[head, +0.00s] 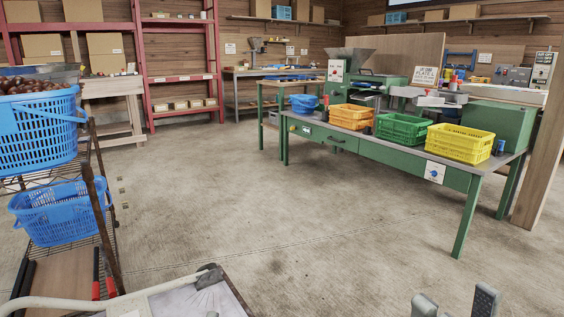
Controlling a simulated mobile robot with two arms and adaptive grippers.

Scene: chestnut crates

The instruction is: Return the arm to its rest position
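Two grey fingertips of my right gripper (455,305) show at the bottom edge, right of the middle. They stand apart with bare floor visible between them, so the gripper is open and empty. The rest of that arm is below the picture. I cannot make out my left gripper. A pale bar with a dark grey end (210,276) shows at the bottom left over a light panel; I cannot tell what it belongs to.
A wire rack at the left holds a blue crate of chestnuts (38,130) above an empty-looking blue crate (62,213). A green workbench (395,152) carries orange (350,117), green (402,130) and yellow (458,144) crates and a blue tub (303,104). The concrete floor between is clear.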

